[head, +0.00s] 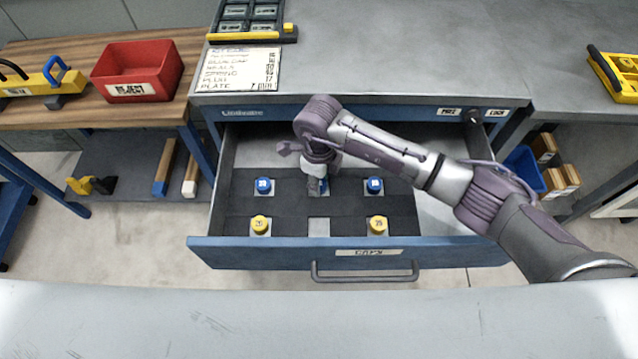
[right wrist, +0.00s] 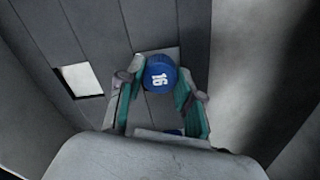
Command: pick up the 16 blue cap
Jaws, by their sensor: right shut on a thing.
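The blue cap marked 16 (right wrist: 160,74) is between the fingers of my right gripper (right wrist: 160,88) in the right wrist view. The gripper is shut on it. In the head view my right gripper (head: 318,186) is inside the open drawer, in the middle of the back row, and hides most of the cap. A blue cap (head: 263,186) sits to its left and another blue cap (head: 374,186) to its right. Two yellow caps, one at left (head: 260,225) and one at right (head: 377,225), sit in the front row. My left gripper does not show.
The open drawer (head: 350,251) has raised walls around the gripper and a handle in front. A bare light square (head: 319,228) lies between the yellow caps. A red bin (head: 138,72) stands on the wooden bench at left. A written card (head: 240,69) lies on the cabinet top.

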